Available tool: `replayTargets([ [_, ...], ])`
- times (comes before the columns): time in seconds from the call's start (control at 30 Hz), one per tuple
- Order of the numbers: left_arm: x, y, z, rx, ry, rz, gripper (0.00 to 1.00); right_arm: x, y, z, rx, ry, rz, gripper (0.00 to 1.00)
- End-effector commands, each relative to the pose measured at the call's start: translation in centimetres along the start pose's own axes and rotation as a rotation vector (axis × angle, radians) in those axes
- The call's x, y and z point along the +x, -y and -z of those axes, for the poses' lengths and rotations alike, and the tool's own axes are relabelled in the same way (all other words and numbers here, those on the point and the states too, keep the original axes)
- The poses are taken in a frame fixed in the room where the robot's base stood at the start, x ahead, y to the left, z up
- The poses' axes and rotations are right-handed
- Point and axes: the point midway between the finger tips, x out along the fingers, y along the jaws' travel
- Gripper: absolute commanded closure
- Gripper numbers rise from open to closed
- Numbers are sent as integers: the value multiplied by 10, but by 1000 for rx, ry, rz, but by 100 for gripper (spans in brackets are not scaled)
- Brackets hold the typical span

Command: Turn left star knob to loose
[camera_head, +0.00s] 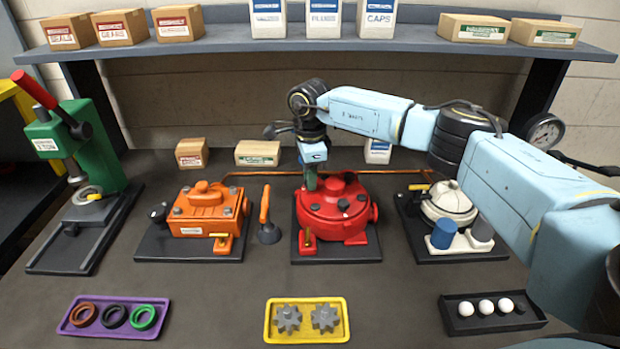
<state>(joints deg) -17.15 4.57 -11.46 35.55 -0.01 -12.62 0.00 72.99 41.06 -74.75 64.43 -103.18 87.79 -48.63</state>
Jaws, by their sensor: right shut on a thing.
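A red motor housing (322,213) sits on a dark base plate in the middle of the bench. My right gripper (311,183) points down at the back left of the housing's top. It is shut on a small part there, which its fingers mostly hide; by its place this looks like the left star knob. I cannot make out the knob's shape or its turn. A small dark part with a pale tag (343,205) shows on the housing's front right. My left gripper is out of view.
An orange motor (208,211) and a dark funnel-like tool with an orange handle (267,228) stand to the left. A cream motor (447,203) stands right, partly behind my arm. A yellow gear tray (306,338) lies in front. A green press (84,150) stands far left.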

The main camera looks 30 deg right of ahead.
Motion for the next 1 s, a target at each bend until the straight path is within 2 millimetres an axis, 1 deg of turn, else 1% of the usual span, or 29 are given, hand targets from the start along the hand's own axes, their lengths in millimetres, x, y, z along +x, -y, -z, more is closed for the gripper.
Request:
replayTargets([
  [0.03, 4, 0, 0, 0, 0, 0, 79, 5, -2, 0, -47, -4, -7, 98],
  [1.0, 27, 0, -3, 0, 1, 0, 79, 7, -4, 0, -970, 0, -15, 98],
])
